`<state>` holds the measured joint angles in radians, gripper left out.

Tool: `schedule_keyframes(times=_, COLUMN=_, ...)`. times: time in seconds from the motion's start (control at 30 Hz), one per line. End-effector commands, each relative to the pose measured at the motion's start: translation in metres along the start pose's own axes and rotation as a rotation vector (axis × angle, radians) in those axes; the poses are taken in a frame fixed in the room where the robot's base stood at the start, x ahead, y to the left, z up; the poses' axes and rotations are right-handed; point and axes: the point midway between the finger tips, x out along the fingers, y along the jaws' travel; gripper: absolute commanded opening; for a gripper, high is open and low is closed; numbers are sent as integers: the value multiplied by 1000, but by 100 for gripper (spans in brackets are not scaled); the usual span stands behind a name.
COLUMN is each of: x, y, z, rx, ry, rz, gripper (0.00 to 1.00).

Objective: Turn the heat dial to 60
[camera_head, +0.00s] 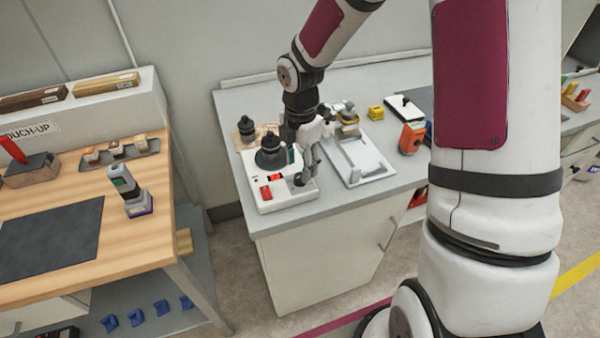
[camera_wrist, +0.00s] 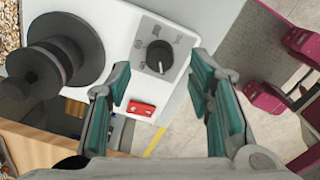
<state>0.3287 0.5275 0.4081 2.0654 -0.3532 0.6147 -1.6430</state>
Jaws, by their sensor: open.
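A red switch (camera_wrist: 141,108) sits near the dial. A white tray (camera_head: 366,173) lies to the right on the grey bench. A wooden workbench (camera_head: 150,230) stands to the left across a gap.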

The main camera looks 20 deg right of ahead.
Motion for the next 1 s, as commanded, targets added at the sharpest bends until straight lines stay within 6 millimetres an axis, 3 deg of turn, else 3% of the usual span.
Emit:
schedule_keyframes(times=0.1, x=20, y=-1, z=-1, rx=0, ry=2, rz=-3, gripper=47)
schedule_keyframes(times=0.27, x=35, y=0, z=0, rx=1, ry=1, rz=-1, gripper=47)
schedule_keyframes(times=0.63, x=40, y=0, z=0, rx=1, ry=0, rz=1, gripper=47)
schedule_keyframes(times=0.67, x=40, y=0, z=0, rx=1, ry=0, rz=1, gripper=45)
schedule_keyframes(times=0.87, x=40, y=0, z=0, rx=1, ry=0, rz=0, gripper=0)
schedule_keyframes(times=1.0, x=40, y=0, z=0, rx=2, ry=0, rz=0, gripper=0)
